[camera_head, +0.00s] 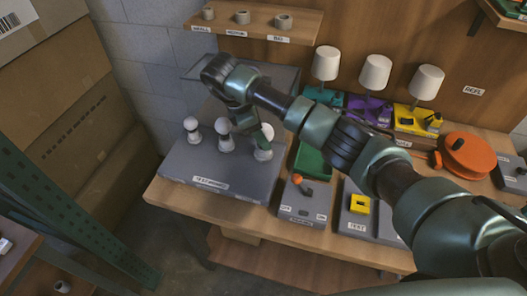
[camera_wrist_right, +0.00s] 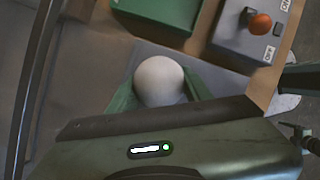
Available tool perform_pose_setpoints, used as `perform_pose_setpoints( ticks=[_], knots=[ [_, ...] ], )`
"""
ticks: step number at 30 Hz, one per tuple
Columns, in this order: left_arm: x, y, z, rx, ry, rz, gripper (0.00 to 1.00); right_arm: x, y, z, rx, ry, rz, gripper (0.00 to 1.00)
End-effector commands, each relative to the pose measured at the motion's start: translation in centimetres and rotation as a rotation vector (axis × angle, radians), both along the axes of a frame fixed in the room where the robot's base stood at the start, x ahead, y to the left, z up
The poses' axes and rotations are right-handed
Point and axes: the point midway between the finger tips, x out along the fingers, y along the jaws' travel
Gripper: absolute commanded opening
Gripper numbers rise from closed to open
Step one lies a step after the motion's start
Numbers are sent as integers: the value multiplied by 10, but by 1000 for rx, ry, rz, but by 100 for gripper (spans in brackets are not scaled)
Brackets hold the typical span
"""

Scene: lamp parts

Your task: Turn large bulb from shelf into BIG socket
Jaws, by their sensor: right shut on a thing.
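My right gripper (camera_head: 264,138) is over the right end of the grey test board (camera_head: 195,170). It is shut on a large white bulb (camera_wrist_right: 159,80), which sits between the green fingers in the wrist view. In the head view a white rounded part (camera_head: 263,155) shows below the fingers, at the right-hand place on the board. The BIG socket is mostly hidden there, and I cannot tell how deep the bulb sits. Two other white bulbs, one at the left (camera_head: 192,124) and one in the middle (camera_head: 223,127), stand upright on the board. My left gripper is not in view.
A wooden shelf (camera_head: 255,22) holds three holders labelled by size, with the BIG one (camera_head: 283,22) at its right. A green tray (camera_head: 313,160), a switch box (camera_head: 304,203) and an orange reel (camera_head: 468,155) lie right of the board. Three lamps stand behind.

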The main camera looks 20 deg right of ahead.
Motion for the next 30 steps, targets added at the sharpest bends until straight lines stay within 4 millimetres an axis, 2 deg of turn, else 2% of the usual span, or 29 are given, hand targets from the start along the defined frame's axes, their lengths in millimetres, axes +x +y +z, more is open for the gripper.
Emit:
perform_pose_setpoints(
  ticks=[4,9,12,20,23,24,26,27,30],
  knots=[
    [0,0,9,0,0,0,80,1,1,2,0,5,-221,20],
    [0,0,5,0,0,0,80,2,0,-2,2,2,-495,20],
    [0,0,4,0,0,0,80,2,0,-2,1,0,-560,20],
    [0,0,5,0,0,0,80,2,0,-1,2,-1,-566,20],
    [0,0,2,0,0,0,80,3,-1,-2,3,1,-642,20],
    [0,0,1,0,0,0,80,3,0,-1,2,0,-686,52],
    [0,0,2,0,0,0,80,3,0,-1,2,-1,-676,69],
    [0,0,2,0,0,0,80,3,0,-1,2,-1,-675,75],
    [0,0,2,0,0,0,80,3,-1,-1,1,0,-674,75]
  ],
)
